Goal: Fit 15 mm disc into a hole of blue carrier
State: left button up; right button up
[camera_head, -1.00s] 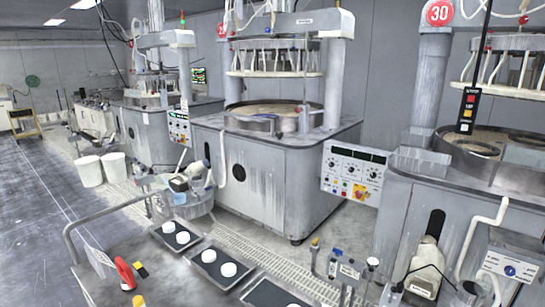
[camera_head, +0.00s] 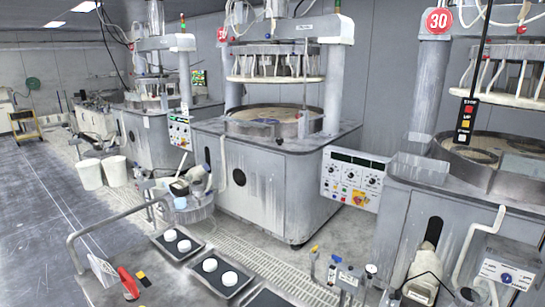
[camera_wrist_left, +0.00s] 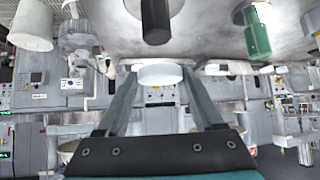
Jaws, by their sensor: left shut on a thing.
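My left gripper (camera_wrist_left: 160,84) shows in the left wrist view, with one finger on each side of a white disc (camera_wrist_left: 160,74). It is shut on this disc at the fingertips and holds it in front of a blurred background of machines. Neither gripper shows in the head view.
Large grey polishing machines (camera_head: 270,190) stand in a row, with a control panel (camera_head: 353,178) at the middle one. A metal rail (camera_head: 115,217) and a red-handled tool (camera_head: 128,283) are at the lower left. White buckets (camera_head: 89,175) stand on the open floor at the left.

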pick_arm(q)
jog(key=shift+r+p, duration=1.35)
jog(key=shift+r, duration=0.1)
jog(key=shift+w, duration=0.1)
